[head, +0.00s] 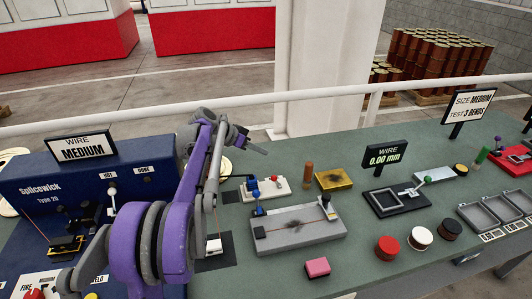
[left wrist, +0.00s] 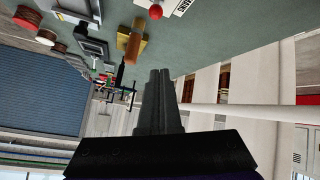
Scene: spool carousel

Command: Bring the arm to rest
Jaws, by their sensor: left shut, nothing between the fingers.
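My left arm rises in the lower left of the head view in purple and grey. Its gripper (head: 254,146) is above the far edge of the green bench (head: 330,170), apart from the things on it. In the left wrist view the two dark fingers of my left gripper (left wrist: 160,75) lie together with nothing between them. My right gripper shows in neither view.
A blue Splicewick machine (head: 40,185) stands left of my arm. A grey wire fixture (head: 295,232), a pink block (head: 317,267) and several spools, including a red one (head: 388,248), stand on the bench. A white rail (head: 250,107) runs behind.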

